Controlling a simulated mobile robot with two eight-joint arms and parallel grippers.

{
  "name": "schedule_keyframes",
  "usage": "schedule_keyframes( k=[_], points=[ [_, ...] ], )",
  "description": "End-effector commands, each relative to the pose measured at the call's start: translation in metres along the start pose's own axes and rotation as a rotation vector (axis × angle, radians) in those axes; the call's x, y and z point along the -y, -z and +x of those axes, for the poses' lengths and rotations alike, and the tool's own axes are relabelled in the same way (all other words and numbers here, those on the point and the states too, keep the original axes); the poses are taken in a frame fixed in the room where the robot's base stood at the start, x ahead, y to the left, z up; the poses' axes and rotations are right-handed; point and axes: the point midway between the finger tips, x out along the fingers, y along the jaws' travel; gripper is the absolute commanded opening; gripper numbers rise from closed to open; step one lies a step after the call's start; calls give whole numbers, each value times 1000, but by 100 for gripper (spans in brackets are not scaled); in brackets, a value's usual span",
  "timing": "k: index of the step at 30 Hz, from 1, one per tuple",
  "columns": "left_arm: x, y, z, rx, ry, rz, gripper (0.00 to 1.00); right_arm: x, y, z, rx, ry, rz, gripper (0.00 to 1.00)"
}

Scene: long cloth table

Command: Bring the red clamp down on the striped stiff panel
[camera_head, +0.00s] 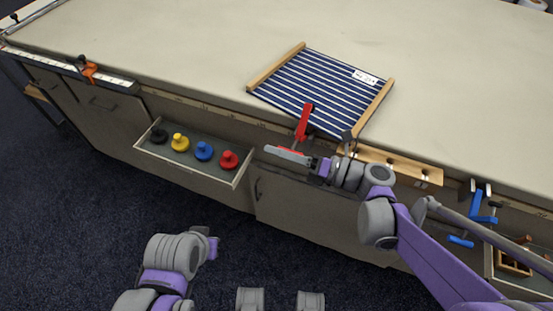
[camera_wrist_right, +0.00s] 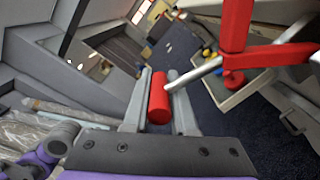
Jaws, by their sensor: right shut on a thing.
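The striped stiff panel (camera_head: 322,88) is dark blue with white stripes and wooden strips on two opposite sides. It lies on the table near the front edge. The red clamp (camera_head: 304,122) stands at the panel's front edge in the head view; its red frame also shows at upper right in the right wrist view (camera_wrist_right: 236,30). My right gripper (camera_head: 290,154) is shut on the clamp's red cylindrical handle (camera_wrist_right: 158,98). Whether the clamp's jaw touches the panel is unclear. Only links of my left arm show at lower left; its gripper is not visible.
An open drawer (camera_head: 146,147) holds black, yellow, blue and red knobs below the table edge. A wooden strip (camera_head: 402,166) runs along the front edge, right of the panel. A blue clamp (camera_head: 482,204) is farther right. An orange clamp (camera_head: 90,72) is far left. The tabletop behind is clear.

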Motion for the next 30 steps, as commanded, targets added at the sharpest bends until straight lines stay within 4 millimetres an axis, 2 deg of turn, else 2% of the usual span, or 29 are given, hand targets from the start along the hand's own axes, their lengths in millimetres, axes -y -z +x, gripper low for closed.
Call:
schedule_keyframes(
  k=[1, 10, 15, 17, 25, 26, 30],
  points=[
    [0, 2, -6, -2, 0, 0, 0, -4, -9, 0, 3, 2, -2, 0],
    [0, 8, -19, -7, 0, 0, 0, -13, -45, -1, 4, 3, -2, 0],
    [0, 10, -23, -9, 0, 0, 0, -13, -64, 0, 3, 3, 143, 0],
    [0, 10, -24, -9, 0, 0, 0, -12, -68, 0, 2, 3, 135, 0],
    [0, 10, -23, -8, 0, 0, 0, -12, -66, 0, 1, 2, 134, 49],
    [0, 10, -23, -8, 0, 0, 0, -12, -66, 0, 1, 1, 134, 52],
    [0, 10, -23, -8, 0, 0, 0, -13, -66, 0, 1, 1, 134, 52]
  ],
)
